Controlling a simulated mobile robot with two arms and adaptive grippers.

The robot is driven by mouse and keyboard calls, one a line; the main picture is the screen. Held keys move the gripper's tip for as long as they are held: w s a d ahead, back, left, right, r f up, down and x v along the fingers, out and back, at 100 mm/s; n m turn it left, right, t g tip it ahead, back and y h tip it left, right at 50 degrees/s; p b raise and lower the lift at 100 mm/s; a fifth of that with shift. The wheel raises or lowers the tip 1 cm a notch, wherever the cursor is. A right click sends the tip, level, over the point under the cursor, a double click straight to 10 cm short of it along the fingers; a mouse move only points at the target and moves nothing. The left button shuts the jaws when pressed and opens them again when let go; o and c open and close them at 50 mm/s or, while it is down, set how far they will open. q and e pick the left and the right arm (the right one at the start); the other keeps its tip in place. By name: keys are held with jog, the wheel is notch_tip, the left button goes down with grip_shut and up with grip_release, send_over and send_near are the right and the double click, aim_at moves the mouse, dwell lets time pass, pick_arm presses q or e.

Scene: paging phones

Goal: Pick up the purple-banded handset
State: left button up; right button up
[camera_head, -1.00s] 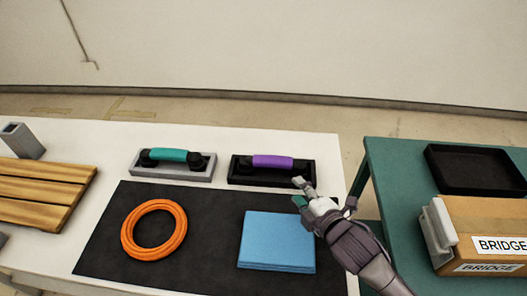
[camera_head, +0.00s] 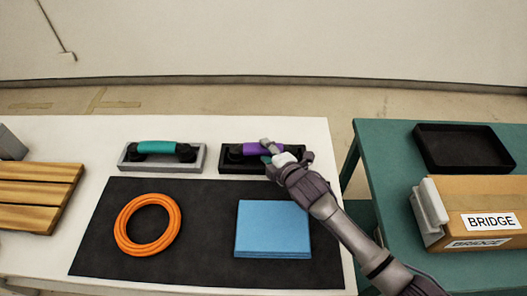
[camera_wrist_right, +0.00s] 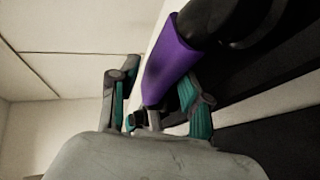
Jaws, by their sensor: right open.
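The purple-banded handset (camera_head: 251,149) rests on its black cradle (camera_head: 229,166) at the back right of the white table. In the right wrist view its purple band (camera_wrist_right: 172,62) lies between the open fingers. My right gripper (camera_head: 272,152) is at the right part of the band and hides some of it. In the right wrist view the right gripper (camera_wrist_right: 158,95) has its teal-padded fingers apart, one on each side of the band; I cannot tell whether they touch it. My left gripper is not in view.
A teal-banded handset (camera_head: 160,147) sits on a grey cradle to the left. An orange cable coil (camera_head: 121,226) and blue folded cloth (camera_head: 272,228) lie on a black mat (camera_head: 205,215). A green table (camera_head: 385,150) at right holds a black tray (camera_head: 425,150) and a box labelled BRIDGE (camera_head: 460,200).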

jog(key=x, duration=0.2)
jog(key=shift+w+a+f, duration=0.1)
jog(key=shift+w+a, duration=0.15)
jog(key=shift+w, duration=0.05)
jog(key=shift+f, duration=0.1)
grip_shut()
